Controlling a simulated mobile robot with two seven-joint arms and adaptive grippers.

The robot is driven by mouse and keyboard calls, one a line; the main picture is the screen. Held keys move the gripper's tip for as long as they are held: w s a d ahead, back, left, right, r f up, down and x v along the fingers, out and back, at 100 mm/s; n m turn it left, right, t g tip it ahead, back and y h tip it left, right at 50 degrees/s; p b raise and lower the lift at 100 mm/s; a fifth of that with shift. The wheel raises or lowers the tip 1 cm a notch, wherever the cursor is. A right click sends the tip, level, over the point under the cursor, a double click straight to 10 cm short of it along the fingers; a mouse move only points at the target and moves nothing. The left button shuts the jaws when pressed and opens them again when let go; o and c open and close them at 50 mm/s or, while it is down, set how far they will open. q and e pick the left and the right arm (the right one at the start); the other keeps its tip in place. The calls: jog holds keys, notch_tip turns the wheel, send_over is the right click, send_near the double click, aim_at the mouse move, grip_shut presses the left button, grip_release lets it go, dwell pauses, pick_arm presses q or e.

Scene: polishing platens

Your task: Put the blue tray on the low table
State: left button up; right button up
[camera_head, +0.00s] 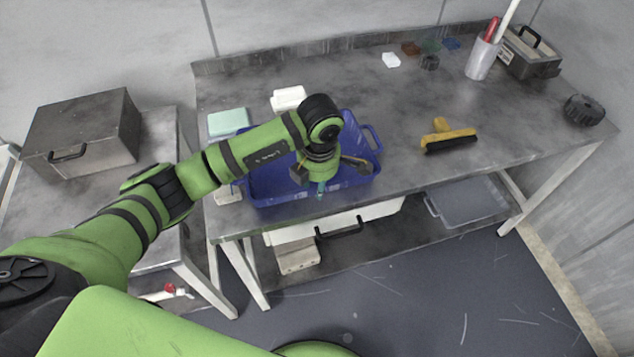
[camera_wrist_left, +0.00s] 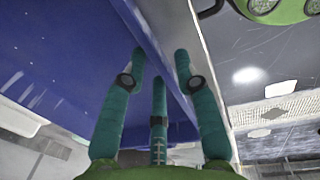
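The blue tray (camera_head: 262,187) sits on the grey workbench (camera_head: 400,140), near its left front edge, with a handle at its right end. My left gripper (camera_head: 322,185) is over the tray's front wall with its fingers spread. In the left wrist view, the blue tray (camera_wrist_left: 60,60) fills the left side, and its wall runs between the teal fingers of my left gripper (camera_wrist_left: 160,65). I cannot see the fingers pressed on the wall. A table (camera_head: 155,135) at the left looks lower than the workbench. My right gripper is not in view.
A metal box (camera_head: 85,130) takes up much of the left table. A pale green block (camera_head: 228,122) and a white block (camera_head: 288,98) lie behind the tray. A yellow-black brush (camera_head: 447,138) is to its right. A grey bin (camera_head: 467,202) is on the lower shelf.

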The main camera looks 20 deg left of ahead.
pick_arm(q)
notch_tip(320, 180, up, 12)
jog(key=b, duration=0.1)
jog(key=shift+s+d+f+b, duration=0.25)
jog(key=shift+s+d+b, duration=0.05)
jog(key=shift+s+b, duration=0.15)
dwell(1.1)
